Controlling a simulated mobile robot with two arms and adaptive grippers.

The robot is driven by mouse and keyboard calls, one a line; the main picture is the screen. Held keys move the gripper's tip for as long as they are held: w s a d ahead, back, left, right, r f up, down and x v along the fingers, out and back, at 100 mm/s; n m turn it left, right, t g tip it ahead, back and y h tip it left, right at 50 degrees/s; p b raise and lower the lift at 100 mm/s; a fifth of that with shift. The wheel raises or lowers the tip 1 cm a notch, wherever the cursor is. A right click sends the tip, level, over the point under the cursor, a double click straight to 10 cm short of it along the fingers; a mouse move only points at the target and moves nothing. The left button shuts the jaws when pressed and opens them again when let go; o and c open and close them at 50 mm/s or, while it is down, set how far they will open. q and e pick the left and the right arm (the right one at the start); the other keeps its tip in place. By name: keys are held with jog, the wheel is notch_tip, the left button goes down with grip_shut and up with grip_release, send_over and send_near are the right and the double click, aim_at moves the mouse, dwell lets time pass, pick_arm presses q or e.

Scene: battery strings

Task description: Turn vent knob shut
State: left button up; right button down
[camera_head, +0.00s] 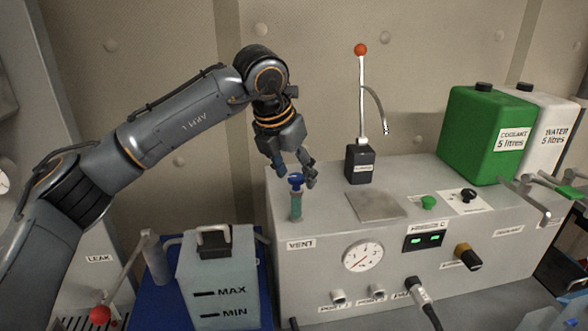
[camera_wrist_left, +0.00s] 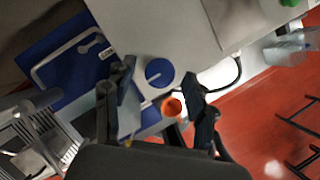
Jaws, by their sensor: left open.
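The vent knob (camera_head: 296,180) is a blue round cap on a short teal post. It stands on the left end of the grey panel's top, above the VENT label (camera_head: 301,244). My left gripper (camera_head: 303,172) points down over it, fingers open, one finger at the knob's right side. In the left wrist view the blue knob (camera_wrist_left: 159,72) shows between the two spread fingers (camera_wrist_left: 160,78). I cannot tell whether either finger touches it. No right gripper shows.
A black box (camera_head: 361,165) with a red-tipped lever stands right of the knob. A green coolant can (camera_head: 487,135) and a white water can stand at the back right. A grey MAX/MIN tank (camera_head: 219,282) stands in front on the left. A gauge (camera_head: 363,255) is on the panel front.

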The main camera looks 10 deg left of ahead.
pick_arm(q)
jog(key=c, duration=1.1)
jog(key=shift+d+f+n+y+b, duration=0.15)
jog(key=shift+n+y+b, duration=0.25)
jog(key=shift+n+b, duration=0.6)
jog(key=shift+c, duration=0.2)
jog(key=n+y+b, duration=0.1)
jog(key=n+b, duration=0.2)
jog(key=shift+d+b, duration=0.1)
jog(key=shift+b, duration=0.25)
jog(key=n+y+b, duration=0.1)
jog(key=n+b, duration=0.1)
jog(key=n, duration=0.1)
jog(key=shift+d+n+y, duration=0.1)
jog(key=shift+n+y, duration=0.3)
jog(key=n, duration=0.1)
jog(key=n+y, duration=0.1)
jog(key=shift+d+r+n+b, duration=0.1)
jog(key=shift+r+n+b, duration=0.1)
jog(key=shift+n+b, duration=0.15)
jog(key=n+g, duration=0.1)
jog(key=n, duration=0.1)
jog(key=shift+w+r+n+y+p, duration=0.1)
jog(key=shift+n+y+p, duration=0.2)
jog(key=shift+n, duration=0.05)
jog(key=shift+w+d+n+g+y+p, duration=0.1)
jog(key=shift+n+g+y+p, duration=0.5)
jog(key=shift+n, duration=1.2)
jog(key=shift+h, duration=0.3)
